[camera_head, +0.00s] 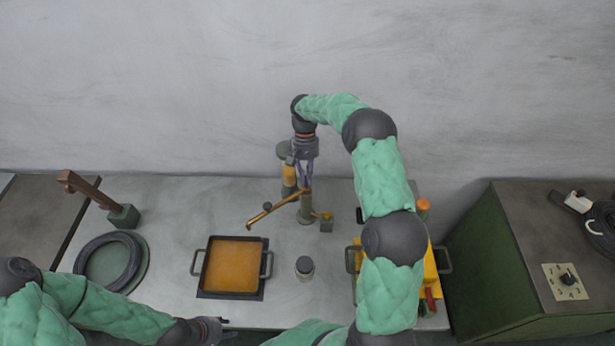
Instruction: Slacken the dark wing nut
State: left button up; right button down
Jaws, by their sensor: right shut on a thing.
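My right gripper (305,183) points down from above and is shut at the top of a short grey-green post (306,211) near the back middle of the table. The dark wing nut cannot be made out apart from the fingers, which cover the post's top where they grip. A copper-coloured rod (272,210) slants from the post down to the left. A small yellowish block (326,224) sits just right of the post. My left gripper (232,328) is low at the front edge, empty, with its fingertips apart.
An orange-filled tray (264,285) and a dark-lidded jar (304,267) stand in front of the post. An orange and green canister (288,174) is close behind it. A coiled dark hose (133,262) and a brown-armed stand (124,217) are left. A yellow tray (446,262) lies right, partly behind my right arm.

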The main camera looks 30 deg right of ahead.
jog(key=n, duration=0.1)
jog(key=n+h, duration=0.1)
jog(key=n, duration=0.1)
jog(key=shift+a+f+n+g, duration=0.2)
jog(key=shift+a+n+g, duration=0.1)
jog(key=shift+n, duration=0.1)
jog(key=n+h, duration=0.2)
jog(key=n, duration=0.2)
jog(key=shift+s+n, duration=0.1)
jog(key=shift+n, duration=0.2)
jog(key=n, duration=0.2)
jog(key=n+t+h, duration=0.1)
jog(key=n, duration=0.1)
jog(key=shift+a+h+b, duration=0.15)
jog(key=shift+h+b, duration=0.15)
jog(key=shift+b, duration=0.05)
jog(key=shift+a+n+t+h, duration=0.1)
jog(key=shift+n+t+h, duration=0.4)
jog(key=shift+n, duration=1.6)
jog(key=c, duration=1.3)
grip_release()
jog(key=shift+s, duration=0.1)
